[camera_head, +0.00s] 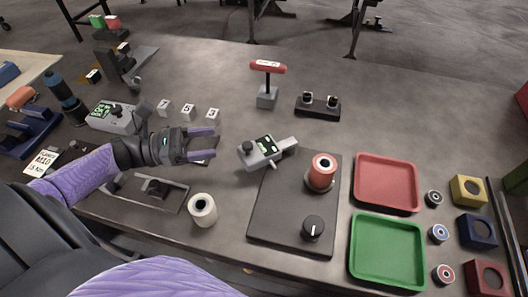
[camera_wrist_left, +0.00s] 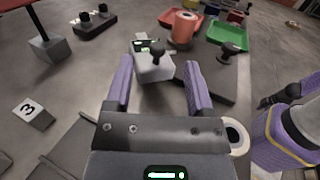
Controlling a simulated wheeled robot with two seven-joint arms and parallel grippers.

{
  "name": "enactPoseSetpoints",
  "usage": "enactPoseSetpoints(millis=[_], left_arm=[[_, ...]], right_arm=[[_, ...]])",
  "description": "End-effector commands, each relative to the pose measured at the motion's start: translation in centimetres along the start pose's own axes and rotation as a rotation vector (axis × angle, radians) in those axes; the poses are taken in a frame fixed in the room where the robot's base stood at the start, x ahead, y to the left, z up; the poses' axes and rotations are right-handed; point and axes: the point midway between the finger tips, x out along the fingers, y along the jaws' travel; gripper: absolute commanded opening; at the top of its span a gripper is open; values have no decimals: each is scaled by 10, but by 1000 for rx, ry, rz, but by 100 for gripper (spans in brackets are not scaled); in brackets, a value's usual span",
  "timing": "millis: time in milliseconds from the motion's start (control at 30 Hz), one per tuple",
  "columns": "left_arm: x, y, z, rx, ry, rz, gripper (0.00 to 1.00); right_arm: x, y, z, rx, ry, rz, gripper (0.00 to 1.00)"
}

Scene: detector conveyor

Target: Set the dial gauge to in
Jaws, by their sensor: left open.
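The dial gauge (camera_head: 262,151) is a small grey box with a green display and a black knob on its left end. It sits at the upper left corner of a dark base plate. It also shows in the left wrist view (camera_wrist_left: 154,67), beyond and between the fingertips, with its knob facing me. My left gripper (camera_head: 208,144) is open and empty, to the left of the gauge and apart from it. Its two purple fingers also show in the left wrist view (camera_wrist_left: 159,80). The display text is too small to read. My right gripper does not show.
The dark plate (camera_head: 272,212) carries a red spool (camera_head: 322,171) and a black knob (camera_head: 312,228). A white roll (camera_head: 202,209) stands below my left gripper. Red (camera_head: 388,157) and green (camera_head: 354,262) trays lie right. A red-topped handle (camera_head: 267,68) stands behind the gauge.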

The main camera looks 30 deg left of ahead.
Motion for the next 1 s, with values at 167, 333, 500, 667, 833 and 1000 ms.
enactPoseSetpoints(millis=[167,333,500,667,833,1000], left_arm=[[0,0,-31,-6,4,0,69],[20,0,-28,-4,0,-2,69],[62,0,-27,-3,-1,-1,69],[90,0,-28,-5,1,-1,69],[100,0,-28,-6,3,0,69],[100,0,-29,-6,4,0,69]], right_arm=[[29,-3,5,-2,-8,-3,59],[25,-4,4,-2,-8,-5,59],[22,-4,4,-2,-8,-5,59],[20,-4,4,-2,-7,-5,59],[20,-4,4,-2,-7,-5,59],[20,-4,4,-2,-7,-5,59]])
